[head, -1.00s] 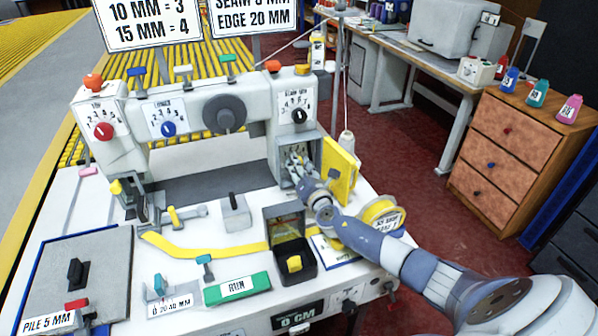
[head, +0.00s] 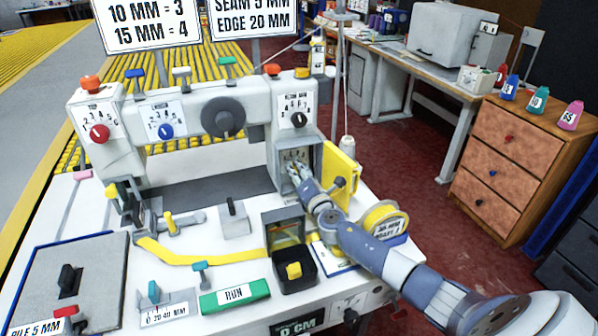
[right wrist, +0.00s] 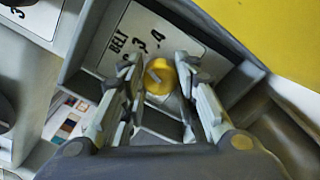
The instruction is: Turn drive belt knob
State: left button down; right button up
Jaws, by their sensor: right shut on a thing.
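The drive belt knob (right wrist: 159,76) is a small yellow round knob with a pale mark on its face. It sits in an open compartment of the grey machine, below a white dial plate (right wrist: 150,38) reading BELT with numbers such as 3 and 4. My right gripper (right wrist: 161,84) is inside the compartment with its fingers on either side of the knob, shut on it. In the head view my right gripper (head: 295,168) reaches into the compartment and hides the knob. My left gripper is not in view.
The open yellow door (head: 339,170) stands just right of my right gripper. A yellow tape roll (head: 383,216) and a black box (head: 291,268) lie below it on the white table. Other dials, including a red knob (head: 99,133), are on the machine's front.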

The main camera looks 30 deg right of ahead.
jog(key=o, duration=1)
jog(key=shift+o, duration=0.2)
jog(key=v, duration=1.2)
jog(key=shift+d, duration=0.1)
